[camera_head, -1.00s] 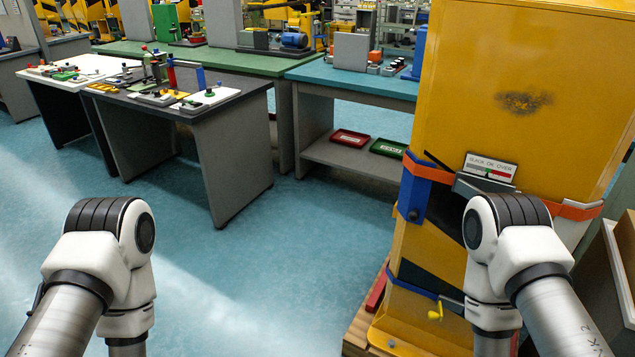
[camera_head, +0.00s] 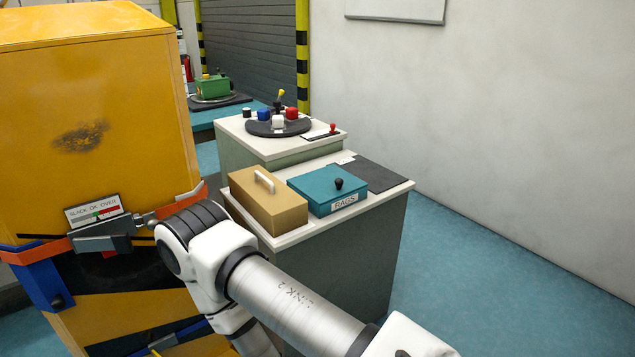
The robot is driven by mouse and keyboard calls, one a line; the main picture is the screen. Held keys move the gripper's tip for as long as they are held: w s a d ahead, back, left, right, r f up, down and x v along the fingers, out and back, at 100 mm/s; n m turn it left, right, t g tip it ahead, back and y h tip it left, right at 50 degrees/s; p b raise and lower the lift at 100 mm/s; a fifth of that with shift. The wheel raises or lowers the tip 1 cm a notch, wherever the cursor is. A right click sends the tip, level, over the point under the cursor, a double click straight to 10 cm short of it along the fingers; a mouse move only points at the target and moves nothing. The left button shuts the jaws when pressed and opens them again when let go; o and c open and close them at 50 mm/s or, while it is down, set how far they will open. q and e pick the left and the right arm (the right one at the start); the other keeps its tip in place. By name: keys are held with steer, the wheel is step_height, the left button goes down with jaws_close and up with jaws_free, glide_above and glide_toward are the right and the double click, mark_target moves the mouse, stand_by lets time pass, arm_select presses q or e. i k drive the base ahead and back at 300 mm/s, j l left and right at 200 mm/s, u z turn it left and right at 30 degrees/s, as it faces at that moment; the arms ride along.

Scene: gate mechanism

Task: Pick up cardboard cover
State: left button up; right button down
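A tan cardboard-coloured box-shaped cover (camera_head: 268,206) with a pale handle (camera_head: 264,181) on top sits at the near left corner of a white-topped grey cabinet (camera_head: 358,270). Nothing is holding it. My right arm reaches in from the lower right, in front of the yellow cabinet and below the cover. Its gripper is not visible, and neither is my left arm or gripper.
A teal box labelled RAGS (camera_head: 328,190) with a black knob stands right beside the cover. A dark mat (camera_head: 372,175) lies behind it. A round black tray (camera_head: 278,127) with coloured knobs stands farther back. The yellow cabinet (camera_head: 95,120) stands at left. Floor at right is clear.

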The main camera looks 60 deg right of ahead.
mark_target(279, 209)
steer(key=z, duration=1.45)
